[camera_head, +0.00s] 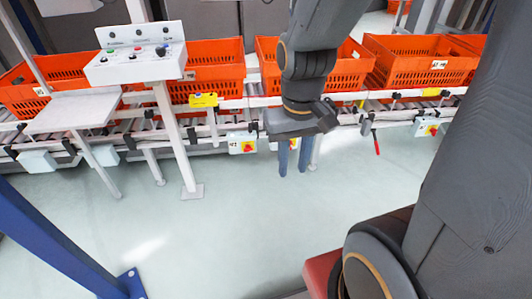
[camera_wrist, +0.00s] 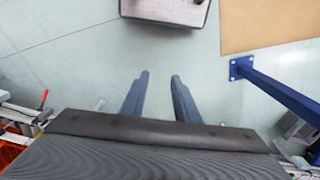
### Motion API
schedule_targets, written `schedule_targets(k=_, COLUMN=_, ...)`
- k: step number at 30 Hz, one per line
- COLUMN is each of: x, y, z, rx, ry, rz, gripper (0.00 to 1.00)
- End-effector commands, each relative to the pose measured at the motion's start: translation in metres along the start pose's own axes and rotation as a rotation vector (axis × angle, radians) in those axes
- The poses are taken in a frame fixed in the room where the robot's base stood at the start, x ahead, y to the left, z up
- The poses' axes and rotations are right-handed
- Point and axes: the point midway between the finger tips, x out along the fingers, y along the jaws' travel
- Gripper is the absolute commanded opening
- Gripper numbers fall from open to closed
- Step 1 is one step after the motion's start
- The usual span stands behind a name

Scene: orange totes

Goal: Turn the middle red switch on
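A red rotary switch on a yellow plate (camera_head: 247,147) is on a white box under the conveyor, left of my gripper in the head view. A similar red switch (camera_head: 433,131) is on a box at the right. Part of another white box shows behind my gripper; whether it bears a switch is hidden. I cannot tell for sure which is the middle one, or the switch positions. My gripper (camera_head: 294,164) points down in front of the conveyor, fingers apart and empty. It also shows open over bare floor in the wrist view (camera_wrist: 160,79).
Orange totes (camera_head: 217,83) stand along the roller conveyor. A white control panel (camera_head: 137,65) on a post stands at left. A thin red handle (camera_head: 377,143) hangs right of my gripper. A blue post (camera_head: 62,242) stands front left. The floor between is clear.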

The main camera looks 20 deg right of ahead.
Motion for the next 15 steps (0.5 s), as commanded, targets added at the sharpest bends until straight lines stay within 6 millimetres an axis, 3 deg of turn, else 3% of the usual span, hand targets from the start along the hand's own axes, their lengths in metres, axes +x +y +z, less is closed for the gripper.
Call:
schedule_targets(k=5, x=0.052, y=0.019, z=-0.060, rx=0.022, ry=0.104, rz=0.012, gripper=0.28)
schedule_targets(k=15, x=0.180, y=0.072, z=-0.226, rx=0.059, ry=0.442, rz=0.051, gripper=0.28)
